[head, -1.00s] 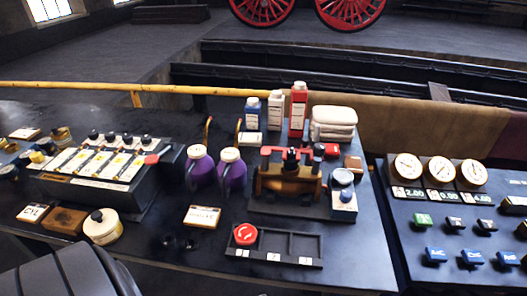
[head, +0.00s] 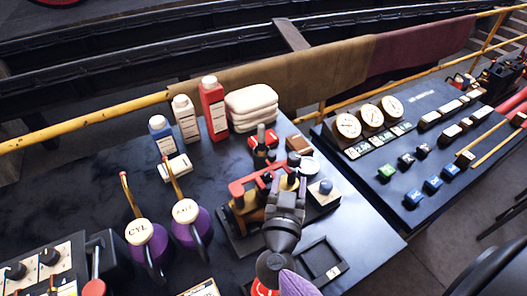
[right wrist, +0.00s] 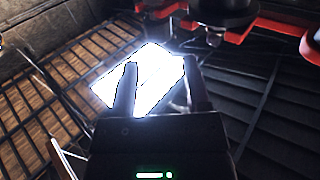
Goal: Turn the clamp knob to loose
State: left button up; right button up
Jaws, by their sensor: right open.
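The clamp fixture, with a red bar (head: 246,185) over a brass body (head: 245,212), stands on the bench in the middle of the head view. Its dark knob is partly hidden by my arm and hard to make out. My right gripper (head: 290,178) reaches in from below, over the right end of the fixture. In the right wrist view my right gripper (right wrist: 162,78) is open, with nothing between its fingers. A red bar (right wrist: 275,25) and a dark round part (right wrist: 238,12) hang at that view's top right, apart from the fingertips. My left gripper is out of view.
Purple oil cans (head: 187,225) stand left of the fixture. Bottles, including a red one (head: 213,112), and folded white cloths (head: 252,108) stand behind it. A small black tray (head: 322,262) lies in front. A panel with gauges (head: 370,116) is at the right.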

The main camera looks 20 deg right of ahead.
aim_at(294, 163)
jog(key=b+x, duration=0.1)
jog(key=x, duration=0.6)
jog(key=shift+w+d, duration=0.2)
jog(key=shift+d, duration=0.1)
grip_shut()
